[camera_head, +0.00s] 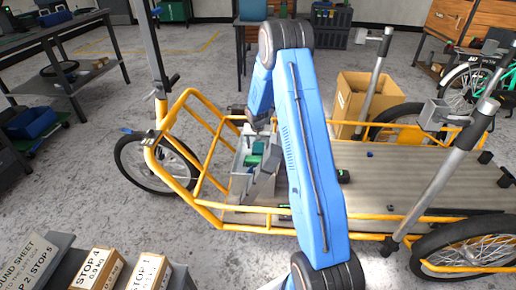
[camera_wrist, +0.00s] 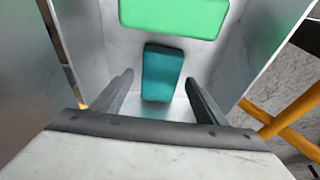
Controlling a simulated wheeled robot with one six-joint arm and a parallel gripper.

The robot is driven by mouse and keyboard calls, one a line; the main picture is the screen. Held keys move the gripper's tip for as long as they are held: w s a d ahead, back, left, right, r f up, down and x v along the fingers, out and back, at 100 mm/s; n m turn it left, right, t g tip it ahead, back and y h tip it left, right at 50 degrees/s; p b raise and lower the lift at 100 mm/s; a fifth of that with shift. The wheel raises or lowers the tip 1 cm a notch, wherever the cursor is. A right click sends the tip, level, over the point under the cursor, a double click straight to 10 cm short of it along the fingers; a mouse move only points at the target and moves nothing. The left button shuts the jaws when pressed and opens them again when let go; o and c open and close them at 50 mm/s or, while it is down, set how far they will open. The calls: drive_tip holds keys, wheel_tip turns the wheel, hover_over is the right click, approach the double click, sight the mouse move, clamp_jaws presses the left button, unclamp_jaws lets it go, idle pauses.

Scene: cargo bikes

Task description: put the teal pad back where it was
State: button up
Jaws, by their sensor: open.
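The teal pad (camera_wrist: 162,73) is a small block inside a grey metal box, seen in the wrist view. It appears upright or leaning near the box's inner wall; its exact tilt is hard to tell. My gripper (camera_wrist: 159,84) is open and empty, with one finger to each side of the pad in the picture and a gap on both sides. A brighter green panel or block (camera_wrist: 174,16) shows beyond the pad. In the head view, the box stands on the front of the cargo bike, with green and teal pieces in it, partly behind my arm.
The box's metal walls (camera_wrist: 262,50) rise close on both sides of my gripper. The bike's yellow frame (camera_head: 205,150) surrounds the box. The flat cargo deck (camera_head: 410,175) is mostly bare. A cardboard box (camera_head: 352,98) stands behind the bike, and labelled STOP boxes (camera_head: 98,268) stand at the front left.

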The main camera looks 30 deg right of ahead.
drive_tip(key=s+a+r, duration=0.2)
drive_tip(key=s+r, duration=0.2)
drive_tip(key=r, duration=0.4)
drive_tip(key=s+a+r+n, duration=0.1)
drive_tip(key=s+a+r, duration=0.2)
drive_tip(key=r, duration=0.5)
drive_tip(key=s+a+r, duration=0.2)
drive_tip(key=s+r, duration=0.2)
drive_tip(key=r, duration=0.3)
drive_tip(key=s+a+r+n+t, duration=0.1)
drive_tip(key=s+a+r, duration=0.2)
drive_tip(key=s+r, duration=0.25)
drive_tip(key=s+a+r+n, duration=0.1)
drive_tip(key=s+a+r, duration=0.2)
drive_tip(key=s+r, duration=0.25)
drive_tip(key=s+a+r+n, duration=0.1)
drive_tip(key=s+a, duration=0.2)
drive_tip(key=s, duration=0.7)
drive_tip(key=s+a+r+n+t+y, duration=0.1)
drive_tip(key=s+a, duration=0.2)
drive_tip(key=s, duration=0.6)
drive_tip(key=s+a+r+n, duration=0.1)
drive_tip(key=s+a, duration=0.1)
drive_tip(key=s, duration=0.8)
drive_tip(key=shift+s+a+n+y, duration=0.3)
drive_tip(key=shift+a+n, duration=0.1)
